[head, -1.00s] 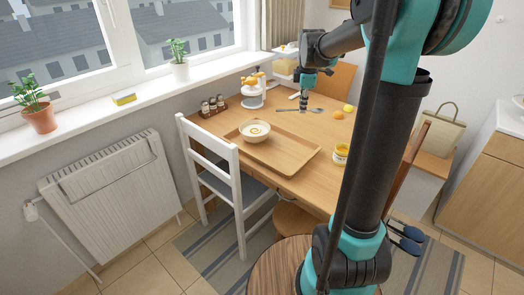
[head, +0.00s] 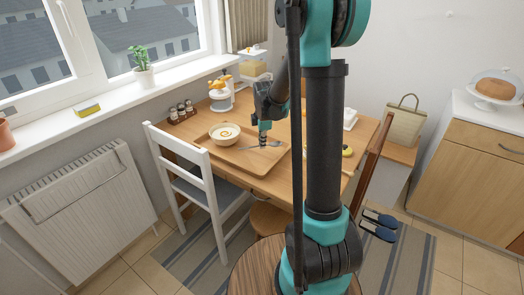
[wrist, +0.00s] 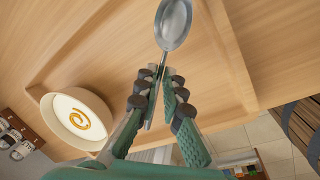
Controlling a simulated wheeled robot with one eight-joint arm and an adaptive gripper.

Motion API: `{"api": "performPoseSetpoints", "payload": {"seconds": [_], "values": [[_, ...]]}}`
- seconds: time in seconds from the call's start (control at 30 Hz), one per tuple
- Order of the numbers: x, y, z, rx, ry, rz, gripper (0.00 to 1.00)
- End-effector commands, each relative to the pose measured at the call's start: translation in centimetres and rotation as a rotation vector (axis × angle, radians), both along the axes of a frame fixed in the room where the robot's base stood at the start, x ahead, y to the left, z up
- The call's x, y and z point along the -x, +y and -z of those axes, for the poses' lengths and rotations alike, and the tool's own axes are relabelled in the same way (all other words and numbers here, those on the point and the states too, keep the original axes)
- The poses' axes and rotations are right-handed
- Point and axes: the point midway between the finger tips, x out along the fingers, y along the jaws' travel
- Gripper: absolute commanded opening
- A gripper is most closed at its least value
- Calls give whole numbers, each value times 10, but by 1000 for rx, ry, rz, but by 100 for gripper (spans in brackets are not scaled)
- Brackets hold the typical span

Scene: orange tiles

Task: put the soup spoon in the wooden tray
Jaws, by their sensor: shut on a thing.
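The metal soup spoon (head: 274,144) is held in my gripper (head: 263,139), over the wooden tray (head: 214,156) on the table. In the wrist view the spoon's bowl (wrist: 174,26) points away from my gripper (wrist: 161,74), and its handle runs between the closed fingers. The wooden tray's raised rim (wrist: 232,62) passes to the right of the spoon there. Whether the spoon touches the tray floor or hangs just above it, I cannot tell. A white bowl of soup (head: 224,133) stands in the tray, left of the gripper; it also shows in the wrist view (wrist: 76,118).
A white chair (head: 190,172) stands at the near left table edge. A spice rack (head: 182,113) and an orange-and-white appliance (head: 220,97) are behind the tray. A yellow-lidded jar (head: 346,154) stands right of my arm. The tray's near end looks clear.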

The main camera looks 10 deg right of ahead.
Motion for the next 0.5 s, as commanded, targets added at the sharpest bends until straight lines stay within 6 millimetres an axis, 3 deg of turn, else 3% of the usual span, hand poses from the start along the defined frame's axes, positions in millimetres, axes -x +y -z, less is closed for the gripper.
{"api": "performPoseSetpoints", "payload": {"seconds": [0.3, 0.5], "values": [[0, 0, 34, 0, 0, 0, 0], [0, 0, 41, 0, 0, 0, 0]]}}
